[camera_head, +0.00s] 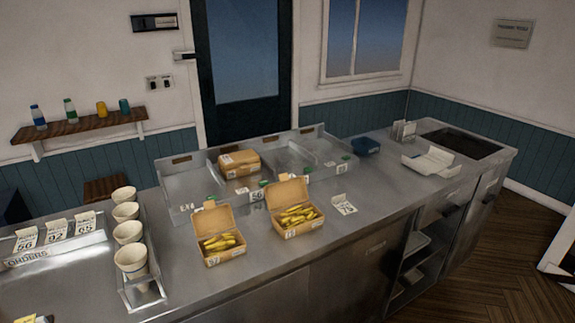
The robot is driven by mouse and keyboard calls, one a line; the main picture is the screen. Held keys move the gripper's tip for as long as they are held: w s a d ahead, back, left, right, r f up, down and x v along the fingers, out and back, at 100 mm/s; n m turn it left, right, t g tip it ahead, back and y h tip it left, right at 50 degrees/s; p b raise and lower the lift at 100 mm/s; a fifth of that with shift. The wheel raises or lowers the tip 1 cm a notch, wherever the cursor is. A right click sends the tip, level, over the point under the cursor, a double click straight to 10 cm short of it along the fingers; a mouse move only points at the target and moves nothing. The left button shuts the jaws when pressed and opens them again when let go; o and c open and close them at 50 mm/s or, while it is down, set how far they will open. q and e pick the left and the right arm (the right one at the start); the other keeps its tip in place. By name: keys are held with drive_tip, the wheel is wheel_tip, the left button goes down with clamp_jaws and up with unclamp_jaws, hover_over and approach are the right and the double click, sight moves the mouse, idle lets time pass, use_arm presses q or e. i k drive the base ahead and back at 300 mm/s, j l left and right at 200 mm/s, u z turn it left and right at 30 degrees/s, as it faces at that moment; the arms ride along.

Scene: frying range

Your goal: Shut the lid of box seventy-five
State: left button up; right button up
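Two brown cardboard boxes with yellow fries stand on the steel counter with their lids up. The left open box (222,257) has its lid (211,219) tilted back. The right open box (298,229) stands a little farther back, its lid (287,192) also raised. Each has a small white number label on its front, too small for me to read surely, so I cannot tell which is seventy-five. A third box (239,163), with its lid shut, sits in the steel tray behind them. Neither of my grippers is in view.
A divided steel tray (185,187) runs along the counter's back. Several paper cups (130,259) stand in a rack at left, near order tickets (57,229). A white card (344,204) lies right of the boxes. The counter front before the boxes is clear.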

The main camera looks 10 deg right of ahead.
sight(286, 193)
drive_tip(key=i+z, duration=0.3)
drive_tip(key=i, duration=0.15)
drive_tip(key=j+z, duration=0.15)
drive_tip(key=z, duration=0.25)
drive_tip(key=i+j+z, duration=0.1)
drive_tip(key=z, duration=0.35)
drive_tip(key=j+z, duration=0.2)
drive_tip(key=z, duration=0.2)
